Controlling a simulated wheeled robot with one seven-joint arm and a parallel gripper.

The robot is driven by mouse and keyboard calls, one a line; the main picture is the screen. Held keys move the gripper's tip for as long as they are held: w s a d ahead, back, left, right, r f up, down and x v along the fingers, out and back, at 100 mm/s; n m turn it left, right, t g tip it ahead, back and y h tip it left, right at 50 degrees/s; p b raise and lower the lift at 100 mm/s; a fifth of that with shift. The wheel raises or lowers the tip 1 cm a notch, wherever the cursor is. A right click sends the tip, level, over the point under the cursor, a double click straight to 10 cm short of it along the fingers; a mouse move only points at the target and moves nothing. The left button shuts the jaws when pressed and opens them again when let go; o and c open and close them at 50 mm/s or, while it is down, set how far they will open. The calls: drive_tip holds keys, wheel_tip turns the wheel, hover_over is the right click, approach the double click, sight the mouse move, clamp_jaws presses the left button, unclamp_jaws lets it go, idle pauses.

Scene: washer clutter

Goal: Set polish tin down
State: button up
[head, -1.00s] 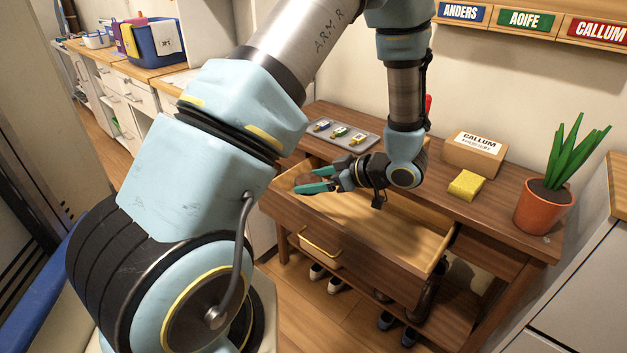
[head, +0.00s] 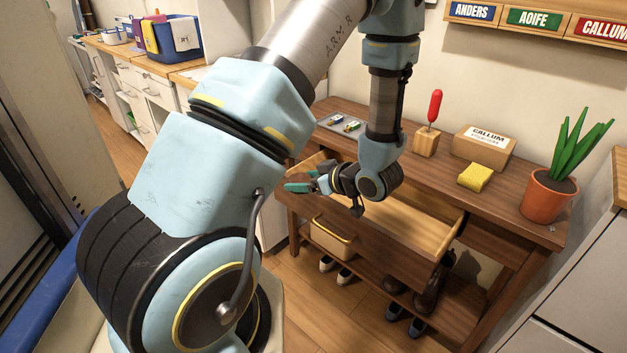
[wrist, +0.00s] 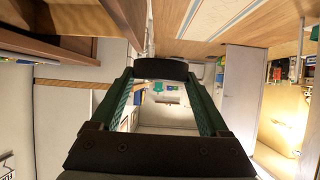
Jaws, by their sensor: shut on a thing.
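The polish tin (wrist: 160,69) shows as a dark, edge-on shape between the two green fingertips in the wrist view. My gripper (wrist: 160,78) is shut on it. In the head view my gripper (head: 305,183) points left and holds the tin (head: 299,176), seen as a small brownish patch, near the left end of the open drawer (head: 415,213). The tin is held in the air. Its exact height over the drawer is hard to tell.
The wooden bench top (head: 425,172) carries a grey tray (head: 340,122) with small tagged items, a red-handled tool (head: 435,106) in a wooden block, a box labelled CALLUM (head: 483,150), a yellow sponge (head: 475,177) and a potted plant (head: 548,195). Shoes (head: 336,271) stand below.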

drive_tip(key=w+a+f+m+t+h, duration=0.1)
drive_tip(key=w+a+f+m+h, duration=0.2)
drive_tip(key=a, duration=0.3)
drive_tip(key=w+a+f+m+t+h, duration=0.2)
drive_tip(key=w+a+f+m+h, duration=0.2)
drive_tip(key=w+a+m+h, duration=0.1)
drive_tip(key=shift+w+a, duration=0.5)
drive_tip(key=shift+a, duration=0.3)
